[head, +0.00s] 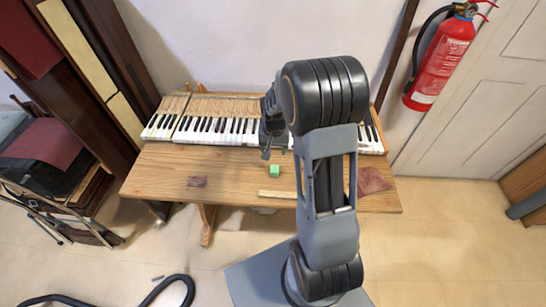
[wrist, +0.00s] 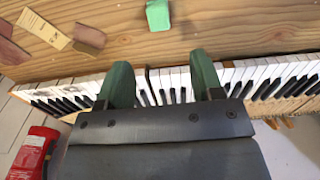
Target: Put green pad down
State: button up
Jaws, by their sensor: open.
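The green pad (head: 275,171) is a small block lying on the wooden bench top, in front of the keyboard. It also shows at the top of the wrist view (wrist: 158,14). My gripper (head: 272,148) is above the front edge of the keys, behind the pad and apart from it. In the wrist view its two green-tipped fingers (wrist: 160,82) are spread wide with nothing between them but piano keys below. The keyboard (head: 220,130) runs along the back of the bench, its right part hidden by my arm in the head view.
The wooden bench (head: 235,168) holds a flat pale strip (head: 277,194), a small brown piece (head: 197,181) and a reddish-brown piece (head: 372,181). A red fire extinguisher (head: 440,62) hangs on the wall at right. The bench left of the pad is mostly clear.

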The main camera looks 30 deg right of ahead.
jog(key=s+a+r+n+t, duration=0.2)
jog(key=s+a+r, duration=0.2)
jog(key=s+r, duration=0.4)
jog(key=s+a+r+n+t, duration=0.2)
jog(key=s+a+r+n, duration=0.1)
jog(key=s+r, duration=0.4)
jog(key=shift+s+a+r+n, duration=0.3)
jog(key=shift+s+a+r, duration=0.05)
jog(key=shift+a+r, duration=0.55)
jog(key=shift+c, duration=0.2)
